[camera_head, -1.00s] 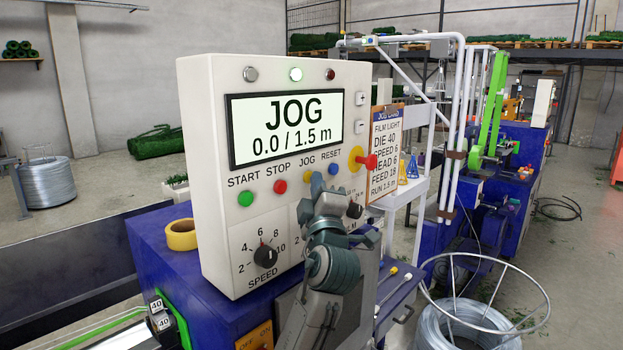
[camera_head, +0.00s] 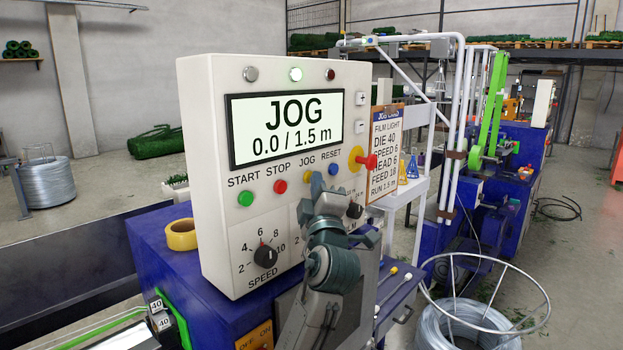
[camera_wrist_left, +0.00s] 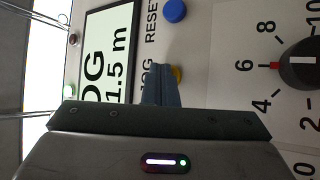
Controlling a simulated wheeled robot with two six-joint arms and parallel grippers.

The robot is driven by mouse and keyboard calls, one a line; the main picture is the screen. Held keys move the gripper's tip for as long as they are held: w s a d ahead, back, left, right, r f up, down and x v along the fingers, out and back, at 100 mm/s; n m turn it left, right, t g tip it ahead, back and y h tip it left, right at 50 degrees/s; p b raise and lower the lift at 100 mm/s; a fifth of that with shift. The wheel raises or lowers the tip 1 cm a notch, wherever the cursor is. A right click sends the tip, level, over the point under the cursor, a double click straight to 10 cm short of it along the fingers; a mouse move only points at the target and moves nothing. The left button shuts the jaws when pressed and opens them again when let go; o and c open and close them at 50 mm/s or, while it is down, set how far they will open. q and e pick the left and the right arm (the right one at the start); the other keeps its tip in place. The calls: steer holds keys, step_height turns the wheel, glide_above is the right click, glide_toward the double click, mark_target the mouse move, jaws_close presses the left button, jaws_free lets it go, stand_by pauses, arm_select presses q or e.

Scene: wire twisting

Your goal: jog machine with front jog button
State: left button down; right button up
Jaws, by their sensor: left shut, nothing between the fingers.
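The white control panel (camera_head: 215,120) fills the middle of the head view. Its screen (camera_head: 285,128) reads JOG, 0.0 / 1.5 m. In the left wrist view the shut fingers (camera_wrist_left: 160,86) overlap the edge of the yellow button (camera_wrist_left: 178,74). I cannot tell whether they touch or press it. My right gripper is not in view.
The green start button (camera_head: 246,198), red stop button (camera_head: 280,186) and blue reset button (camera_head: 333,169) flank the jog button. A red-tipped knob (camera_head: 369,162) sticks out at the right. The speed dial (camera_head: 265,256) is below. Yellow tape (camera_head: 181,235) lies on the blue cabinet.

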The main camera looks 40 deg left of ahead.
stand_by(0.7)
arm_select(q)
steer(key=shift+d+b, duration=0.55)
steer(key=shift+d, duration=0.25)
steer(key=shift+s, duration=0.1)
steer(key=d+b, duration=0.2)
steer(key=d, duration=0.3)
steer(key=shift+s, duration=0.15)
